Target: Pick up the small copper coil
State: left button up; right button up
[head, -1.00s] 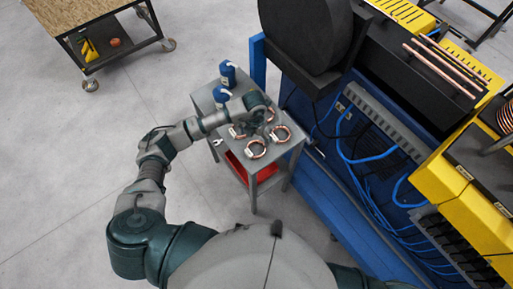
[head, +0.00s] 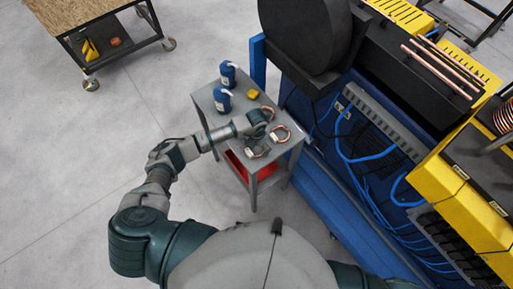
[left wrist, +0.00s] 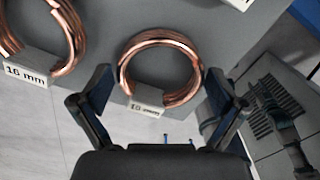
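My left gripper (head: 257,139) is over the front part of a grey table, close above a copper coil (head: 257,151). In the left wrist view the gripper (left wrist: 160,80) is open, its two dark fingers apart on either side of a copper coil with a white tag that seems to read 10 mm (left wrist: 160,72). The coil lies flat on the table and no grip on it shows. A larger-looking coil tagged 16 mm (left wrist: 66,40) lies to its left. In the head view other coils lie at the right (head: 280,134) and behind the gripper (head: 266,113). My right gripper is not in view.
Open floor lies to the left.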

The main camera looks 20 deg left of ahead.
pick_arm(q)
jog(key=c, duration=0.7)
jog(key=shift+c, duration=0.3)
jog(key=shift+r, duration=0.15)
